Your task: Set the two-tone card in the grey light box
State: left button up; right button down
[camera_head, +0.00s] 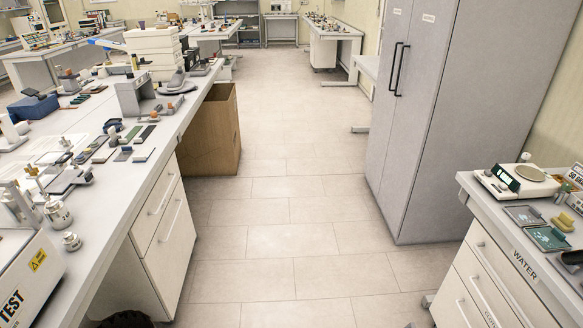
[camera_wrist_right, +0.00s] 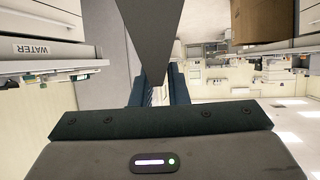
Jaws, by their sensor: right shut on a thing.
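My right gripper (camera_wrist_right: 157,88) shows in the right wrist view, with its dark fingers close together. A plain dark grey panel (camera_wrist_right: 156,28) rises above the fingers, narrows toward them, and covers part of the room behind. It appears to be the card in the grip, but only one tone shows. A small grey box-like stand (camera_head: 135,94) is on the left bench in the head view; I cannot tell whether it is the light box. Neither gripper shows in the head view, and my left gripper is not in view at all.
The left bench (camera_head: 128,180) is crowded with small tools and samples. A brown bin (camera_head: 213,135) stands beside it. A tall grey cabinet (camera_head: 465,100) is at right. A counter marked WATER (camera_head: 524,265) carries a scale (camera_head: 516,180) and trays. The central floor (camera_head: 300,200) is clear.

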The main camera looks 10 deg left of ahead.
aim_at(165, 103)
jog(key=i+u, duration=0.2)
jog(key=i, duration=1.5)
jog(key=i+u, duration=0.4)
jog(key=i+l+u, duration=0.25)
jog(key=i+u, duration=0.15)
jog(key=i, duration=0.2)
jog(key=i+l+u, duration=0.35)
jog(key=i, duration=0.15)
jog(key=i+l+u, duration=0.1)
jog(key=i+u, duration=0.2)
jog(key=u, duration=0.15)
jog(key=i+l+u, duration=0.25)
jog(key=u, duration=0.15)
jog(key=i+l+u, duration=0.3)
jog(key=u, duration=0.15)
